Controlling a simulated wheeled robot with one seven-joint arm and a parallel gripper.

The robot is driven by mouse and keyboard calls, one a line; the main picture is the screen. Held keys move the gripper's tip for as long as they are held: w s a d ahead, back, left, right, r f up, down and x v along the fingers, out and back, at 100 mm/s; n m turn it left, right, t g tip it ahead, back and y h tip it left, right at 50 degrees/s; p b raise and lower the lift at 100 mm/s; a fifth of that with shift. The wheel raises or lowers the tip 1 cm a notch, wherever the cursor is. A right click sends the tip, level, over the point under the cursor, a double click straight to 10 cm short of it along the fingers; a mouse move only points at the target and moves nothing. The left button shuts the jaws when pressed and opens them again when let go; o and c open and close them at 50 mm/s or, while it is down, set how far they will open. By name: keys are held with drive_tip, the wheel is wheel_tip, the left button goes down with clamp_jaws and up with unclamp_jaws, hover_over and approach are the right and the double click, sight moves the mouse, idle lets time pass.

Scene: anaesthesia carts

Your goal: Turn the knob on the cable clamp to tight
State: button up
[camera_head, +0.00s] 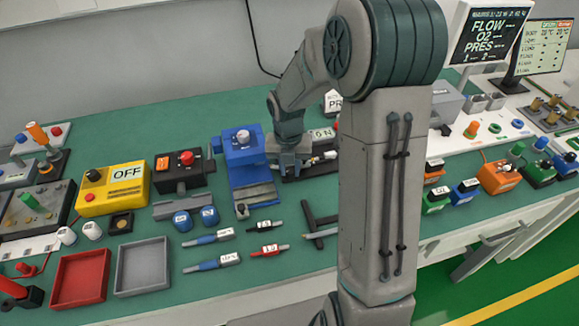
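My arm reaches down over the green bench and stands in front of part of it. My gripper (288,166) is small and dark in this view, low over the bench just right of a blue device (243,150). The blue device has a pale top, a small red part and a grey base plate in front. A dark unit (318,170) with pale parts and a partly hidden label lies at and right of the gripper. I cannot tell for sure which is the cable clamp, nor make out its knob setting. Finger opening and contact are unclear.
A yellow box (112,189) marked OFF and a black box (182,172) with a red knob stand left. A red tray (80,278) and a grey tray (142,267) lie at the front left. Several labelled tools lie in front of the blue device. Monitors (488,38) stand back right.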

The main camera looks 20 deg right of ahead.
sight(288, 170)
drive_tip(key=shift+m, duration=0.8)
drive_tip(key=o, duration=1)
drive_tip(key=r, duration=1.4)
drive_tip(key=shift+w+a, duration=0.1)
drive_tip(key=shift+a, duration=0.1)
drive_tip(key=shift+p, duration=0.3)
